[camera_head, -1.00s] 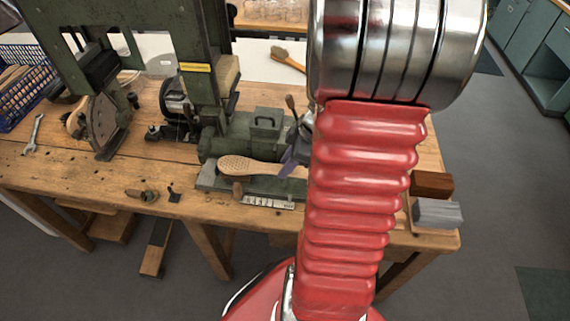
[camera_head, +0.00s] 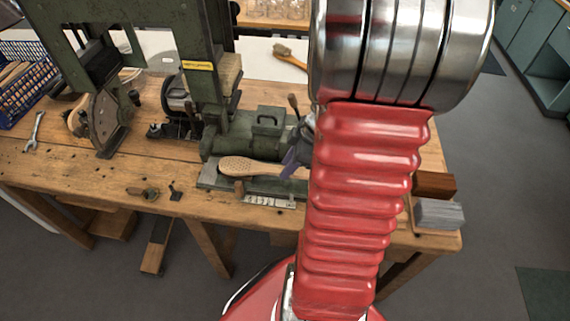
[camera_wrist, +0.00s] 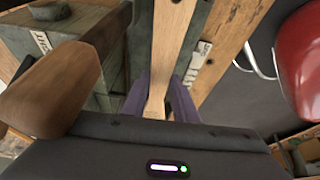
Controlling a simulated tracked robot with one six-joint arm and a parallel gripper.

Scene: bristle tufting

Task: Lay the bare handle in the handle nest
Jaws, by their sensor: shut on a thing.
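The bare wooden handle (camera_head: 245,167), its wide end dotted with holes, is held roughly level. It lies over a long green fixture with a scale strip, which I take as the handle nest (camera_head: 209,184). I cannot tell whether handle and nest touch. My gripper (camera_head: 291,160) is shut on the narrow part of the handle; my arm hides the right end. In the wrist view, purple fingers (camera_wrist: 160,100) flank the handle (camera_wrist: 173,35), and a green bar with a label (camera_wrist: 203,50) runs along its right side.
The green tufting machine (camera_head: 212,75) stands just behind the nest. A brown knob (camera_wrist: 50,90) is close at the left in the wrist view. A finished brush (camera_head: 290,55) lies behind. Blocks (camera_head: 437,212) sit at the right edge. A wrench (camera_head: 36,132) lies far left.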

